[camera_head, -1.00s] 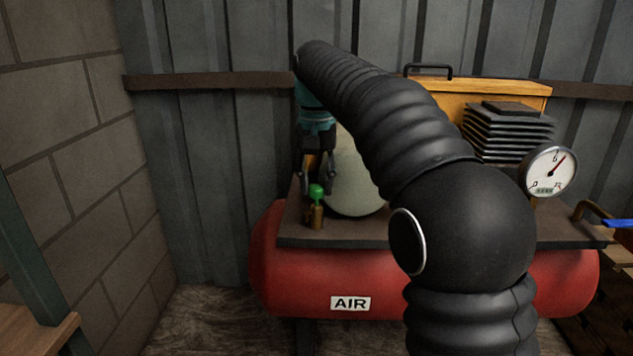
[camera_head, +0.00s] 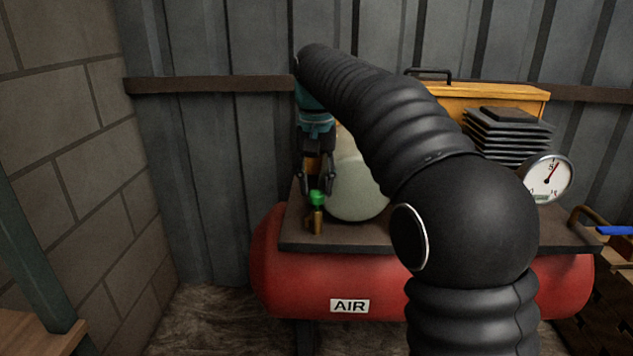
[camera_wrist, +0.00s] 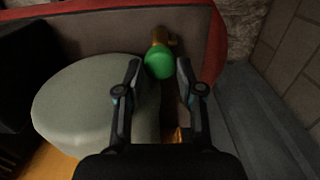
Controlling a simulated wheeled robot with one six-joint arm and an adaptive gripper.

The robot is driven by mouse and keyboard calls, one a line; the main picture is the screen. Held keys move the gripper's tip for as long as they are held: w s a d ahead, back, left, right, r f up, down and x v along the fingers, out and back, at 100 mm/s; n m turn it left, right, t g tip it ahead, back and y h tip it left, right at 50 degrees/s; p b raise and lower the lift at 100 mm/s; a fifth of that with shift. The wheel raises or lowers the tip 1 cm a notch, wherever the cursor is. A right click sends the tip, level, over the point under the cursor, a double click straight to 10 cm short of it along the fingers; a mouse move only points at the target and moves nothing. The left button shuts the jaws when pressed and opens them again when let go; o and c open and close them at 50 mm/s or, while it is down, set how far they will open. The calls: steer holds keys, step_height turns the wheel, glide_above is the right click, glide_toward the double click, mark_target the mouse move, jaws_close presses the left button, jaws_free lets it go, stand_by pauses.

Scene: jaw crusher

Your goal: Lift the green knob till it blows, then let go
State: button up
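The green knob (camera_head: 317,197) sits on top of a small brass valve (camera_head: 316,220) at the left end of the dark plate on the red air tank. My gripper (camera_head: 317,188) points down over the knob, with one finger on each side. In the wrist view the green knob (camera_wrist: 160,61) lies just beyond the fingertips of my gripper (camera_wrist: 165,74), nearer the left finger. The fingers are spread with a wide gap and hold nothing. I cannot tell whether either fingertip touches the knob.
A pale rounded tank or cover (camera_head: 356,185) stands close right of the valve. The red tank (camera_head: 420,290) carries a white AIR label (camera_head: 349,306). A round gauge (camera_head: 547,178) and a blue-handled lever (camera_head: 614,230) are at the right. A grey corrugated wall (camera_head: 215,180) is close behind.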

mark_target(317, 192)
steer(key=shift+o, duration=0.8)
steer(key=shift+r, duration=3.75)
